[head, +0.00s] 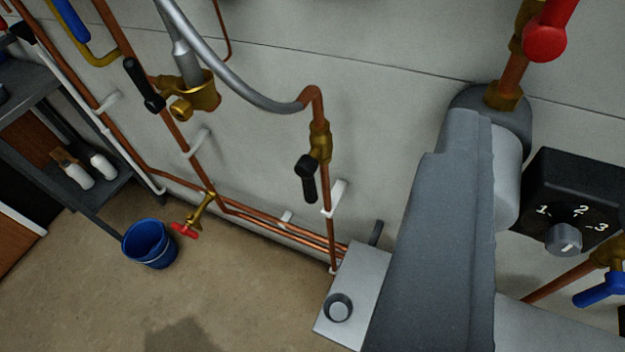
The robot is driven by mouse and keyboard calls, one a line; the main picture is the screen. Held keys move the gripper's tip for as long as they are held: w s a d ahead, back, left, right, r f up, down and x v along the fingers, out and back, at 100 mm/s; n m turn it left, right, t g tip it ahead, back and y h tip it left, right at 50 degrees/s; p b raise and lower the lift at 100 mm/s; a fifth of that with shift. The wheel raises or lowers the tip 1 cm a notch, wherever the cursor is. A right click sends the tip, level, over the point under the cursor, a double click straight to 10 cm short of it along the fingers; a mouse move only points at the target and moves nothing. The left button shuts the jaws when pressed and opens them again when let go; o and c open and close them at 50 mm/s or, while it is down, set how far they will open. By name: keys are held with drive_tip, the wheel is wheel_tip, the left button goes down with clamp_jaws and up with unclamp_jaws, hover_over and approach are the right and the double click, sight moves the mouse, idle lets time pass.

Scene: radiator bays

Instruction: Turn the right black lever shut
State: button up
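The right black lever (308,180) is on a brass valve (320,143) on a vertical copper pipe, near the middle of the head view. The lever points down, roughly in line with the pipe and just left of it. A left black lever (145,85) sits beside brass fittings (203,95) on another copper pipe at upper left. It slants down to the right, roughly along that pipe. My gripper's fingers do not show. A large grey body, which I cannot surely identify, fills the lower right-centre and hides the wall behind it.
A grey hose (235,90) curves into the right valve's pipe top. A red handle (545,42), a black dial box (572,205) and a blue handle (600,290) are at right. Shelves (30,85) stand left. Floor at lower left-centre is clear.

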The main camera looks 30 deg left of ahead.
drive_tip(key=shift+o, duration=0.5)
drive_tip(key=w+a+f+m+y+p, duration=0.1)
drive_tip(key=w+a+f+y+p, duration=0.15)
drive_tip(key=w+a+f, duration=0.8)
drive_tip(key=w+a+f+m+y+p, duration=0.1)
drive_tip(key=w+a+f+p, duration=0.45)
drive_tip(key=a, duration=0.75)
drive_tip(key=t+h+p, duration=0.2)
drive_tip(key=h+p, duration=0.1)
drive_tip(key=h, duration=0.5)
approach(306, 194)
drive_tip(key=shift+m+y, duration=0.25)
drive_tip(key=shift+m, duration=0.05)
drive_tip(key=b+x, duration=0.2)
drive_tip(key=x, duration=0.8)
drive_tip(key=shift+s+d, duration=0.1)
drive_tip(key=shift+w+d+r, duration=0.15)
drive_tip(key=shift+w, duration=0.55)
